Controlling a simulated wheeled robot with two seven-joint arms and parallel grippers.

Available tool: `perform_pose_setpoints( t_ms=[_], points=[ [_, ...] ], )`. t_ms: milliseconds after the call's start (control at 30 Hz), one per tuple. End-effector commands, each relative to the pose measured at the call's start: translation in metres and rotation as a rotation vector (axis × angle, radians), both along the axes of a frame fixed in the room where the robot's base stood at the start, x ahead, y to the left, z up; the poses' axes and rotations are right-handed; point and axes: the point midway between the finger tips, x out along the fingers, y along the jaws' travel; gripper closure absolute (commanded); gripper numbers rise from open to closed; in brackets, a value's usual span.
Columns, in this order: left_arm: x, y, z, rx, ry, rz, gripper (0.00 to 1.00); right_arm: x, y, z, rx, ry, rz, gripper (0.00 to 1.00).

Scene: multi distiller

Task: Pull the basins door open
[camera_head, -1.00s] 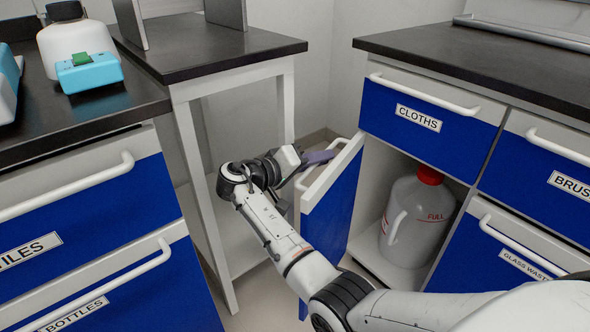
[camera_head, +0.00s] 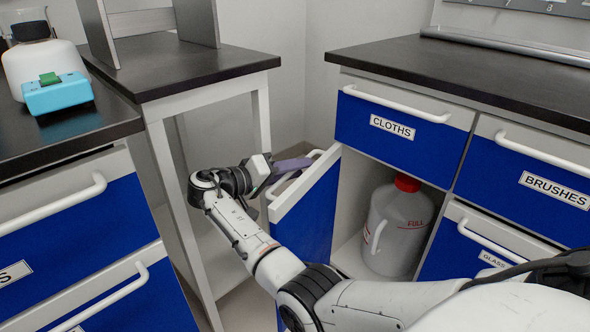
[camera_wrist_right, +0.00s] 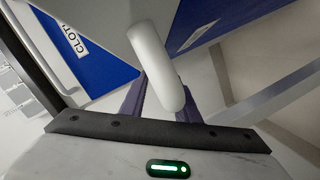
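The blue basins door (camera_head: 308,212) stands open, swung out from the cabinet under the CLOTHS drawer. Its white bar handle (camera_head: 287,186) faces left and also shows in the right wrist view (camera_wrist_right: 155,65). My right gripper (camera_head: 290,166) is at the top of the door, with a purple finger by the handle. In the right wrist view the handle passes between the two purple fingers (camera_wrist_right: 160,98) and hides their tips, so I cannot tell whether they are clamped on it. My left gripper is out of view.
A large jug with a red cap (camera_head: 395,228) stands inside the cabinet behind the door. The CLOTHS drawer (camera_head: 395,130) above is shut. A white-legged side table (camera_head: 160,85) stands close left of my right arm. Drawers (camera_head: 75,215) with bar handles stand at the left.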

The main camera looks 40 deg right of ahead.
Motion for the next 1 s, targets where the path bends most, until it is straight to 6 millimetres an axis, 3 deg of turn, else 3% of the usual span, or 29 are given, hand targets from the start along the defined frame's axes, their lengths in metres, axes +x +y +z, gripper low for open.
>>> perform_pose_setpoints(
  t_ms=[233,367,700,1000],
  points=[
    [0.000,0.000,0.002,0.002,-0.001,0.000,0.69,0.001,0.007,0.002,0.001,0.000,0.002,0.71],
    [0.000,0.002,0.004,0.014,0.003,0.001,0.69,0.002,0.025,0.007,0.002,-0.001,0.004,0.71],
    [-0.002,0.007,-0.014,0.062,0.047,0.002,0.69,0.005,0.070,0.016,0.001,0.001,0.001,0.71],
    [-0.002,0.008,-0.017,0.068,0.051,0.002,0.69,0.005,0.073,0.016,0.000,0.000,0.000,0.71]
  ],
)
